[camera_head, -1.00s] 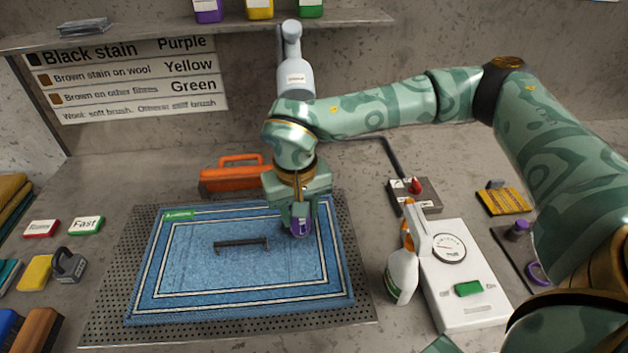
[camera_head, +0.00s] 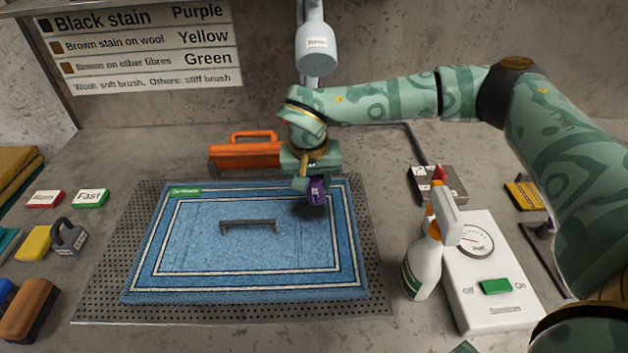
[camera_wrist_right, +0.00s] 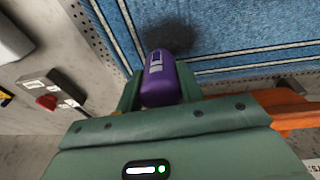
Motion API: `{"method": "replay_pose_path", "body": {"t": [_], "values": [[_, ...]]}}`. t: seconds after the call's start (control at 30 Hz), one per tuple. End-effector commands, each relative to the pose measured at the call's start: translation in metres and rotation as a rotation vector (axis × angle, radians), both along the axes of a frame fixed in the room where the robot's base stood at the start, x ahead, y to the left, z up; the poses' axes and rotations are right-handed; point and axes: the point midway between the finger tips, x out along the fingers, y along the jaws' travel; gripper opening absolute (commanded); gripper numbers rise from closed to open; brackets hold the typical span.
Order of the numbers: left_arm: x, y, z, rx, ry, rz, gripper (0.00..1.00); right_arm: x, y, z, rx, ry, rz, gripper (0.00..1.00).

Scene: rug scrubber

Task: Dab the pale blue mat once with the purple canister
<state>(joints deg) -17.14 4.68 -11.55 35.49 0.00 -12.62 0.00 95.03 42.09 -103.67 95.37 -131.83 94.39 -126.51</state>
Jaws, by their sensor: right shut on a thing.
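My right gripper (camera_head: 314,182) is shut on the purple canister (camera_head: 316,192), which hangs down at the blue mat's (camera_head: 345,285) back right part. In the right wrist view the canister (camera_wrist_right: 160,78) sits between the fingers of my gripper (camera_wrist_right: 158,92). A dark patch (camera_wrist_right: 172,36) lies on the mat beyond the canister; I cannot tell if it is a stain or a shadow. The canister looks a little above the mat. A dark handle-like bar (camera_head: 248,226) lies on the mat's middle. My left gripper is not in view.
An orange tool (camera_head: 245,155) lies behind the mat. A white spray bottle (camera_head: 423,265) and a white box with a dial (camera_head: 495,300) stand to the right. A grey weight (camera_head: 68,238) and coloured blocks lie to the left. A perforated tray (camera_head: 100,295) lies under the mat.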

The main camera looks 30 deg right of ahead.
Motion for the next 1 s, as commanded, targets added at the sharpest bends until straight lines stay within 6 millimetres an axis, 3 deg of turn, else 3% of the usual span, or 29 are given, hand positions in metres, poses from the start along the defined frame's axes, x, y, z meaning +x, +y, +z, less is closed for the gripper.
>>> {"method": "replay_pose_path", "body": {"t": [1.0], "values": [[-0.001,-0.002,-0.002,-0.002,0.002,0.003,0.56,0.000,0.000,-0.009,0.000,0.000,0.000,0.17]]}}
